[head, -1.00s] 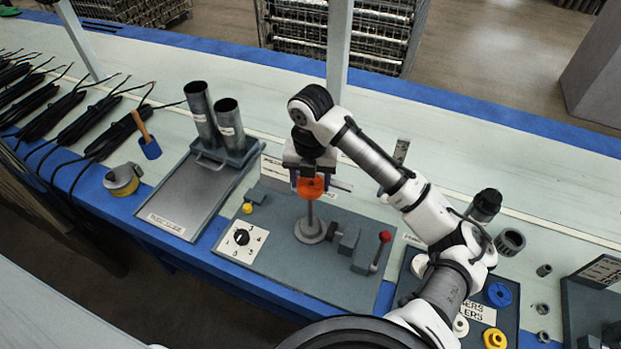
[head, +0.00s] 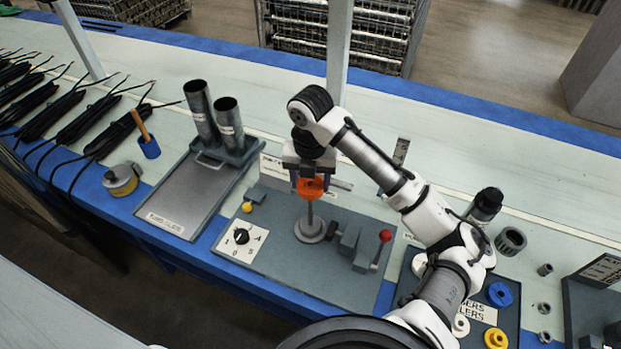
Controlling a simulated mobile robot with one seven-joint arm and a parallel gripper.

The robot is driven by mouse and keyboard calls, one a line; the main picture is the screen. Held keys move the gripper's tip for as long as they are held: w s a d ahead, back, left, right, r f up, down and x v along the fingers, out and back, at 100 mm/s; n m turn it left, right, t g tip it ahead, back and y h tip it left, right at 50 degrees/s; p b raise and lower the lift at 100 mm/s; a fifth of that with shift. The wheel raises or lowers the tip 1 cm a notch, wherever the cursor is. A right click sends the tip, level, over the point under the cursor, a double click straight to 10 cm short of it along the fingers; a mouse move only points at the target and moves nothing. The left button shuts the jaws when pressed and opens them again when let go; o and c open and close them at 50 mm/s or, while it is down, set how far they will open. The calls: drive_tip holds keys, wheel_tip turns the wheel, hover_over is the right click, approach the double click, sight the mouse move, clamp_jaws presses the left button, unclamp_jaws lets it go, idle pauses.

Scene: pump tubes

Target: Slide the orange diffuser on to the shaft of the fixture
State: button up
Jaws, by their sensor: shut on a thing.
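The orange diffuser (head: 311,190) is in my gripper (head: 309,181), which is shut on it, in the head view. The diffuser is at the upper part of the fixture's upright shaft (head: 310,213), and the shaft shows below it. Whether the shaft tip is inside the diffuser's bore is hidden by the diffuser and gripper. The fixture (head: 310,230) has a round grey base on a grey plate (head: 285,255), with a clamp and a red-knobbed lever (head: 384,240) to its right.
Two metal tubes (head: 229,124) stand at the back of a grey tray (head: 185,195) on the left. A tray on the right holds a blue ring (head: 499,294), a yellow ring (head: 495,338) and a white ring (head: 460,325). A grey post (head: 339,50) rises behind my arm.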

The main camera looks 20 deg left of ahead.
drive_tip(key=shift+f+b, duration=0.8)
drive_tip(key=shift+f, duration=0.35)
drive_tip(key=o, duration=1.1)
drive_tip(key=shift+r, duration=0.1)
drive_tip(key=shift+c, duration=0.2)
wheel_tip(320, 180, up, 14)
drive_tip(key=shift+b, duration=0.3)
